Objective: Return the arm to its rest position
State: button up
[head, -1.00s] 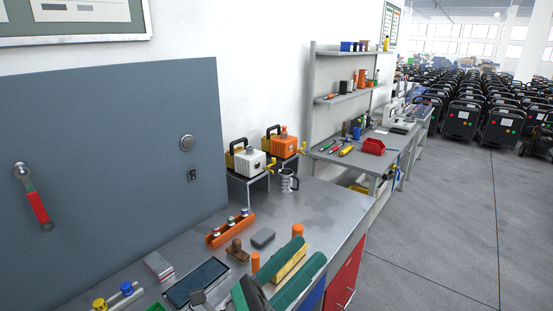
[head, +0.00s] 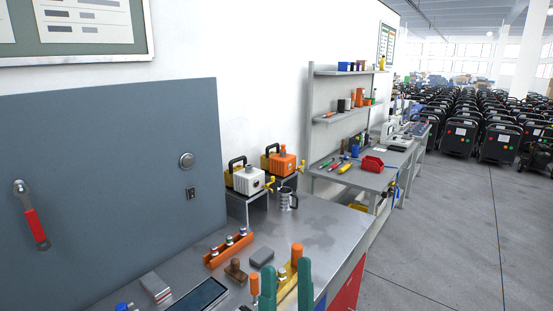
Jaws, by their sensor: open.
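My gripper (head: 286,272) shows at the bottom edge of the head view as two green fingers standing apart. It is open, and the fingers point up in the picture. Part of a yellow piece (head: 287,290) on the bench shows between them, with nothing visibly gripped. An orange cylinder (head: 297,254) stands just behind the right finger, and another (head: 254,284) is left of the left finger. The rest of my arm is below the frame.
The metal workbench (head: 325,232) holds an orange rack (head: 228,248), a brown stamp-like piece (head: 235,270), a grey block (head: 262,257), a dark tablet (head: 200,296), a mug (head: 287,199) and two pumps on stands. A grey panel (head: 110,180) stands behind. The floor (head: 440,240) at right is clear.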

jog(key=s+d+f+n+g+y, duration=0.15)
jog(key=s+f+n+g, duration=0.3)
jog(key=f, duration=0.85)
jog(key=s+f+n+g+y, duration=0.2)
jog(key=s+f+n+g, duration=0.3)
jog(key=f, duration=0.7)
jog(key=s+a+f+g+h, duration=0.3)
jog(key=s+f+g+h, duration=0.1)
jog(key=s+f, duration=1)
jog(key=s+g, duration=0.1)
jog(key=s, duration=0.3)
jog(key=shift+s+a, duration=0.15)
jog(key=shift+a, duration=0.05)
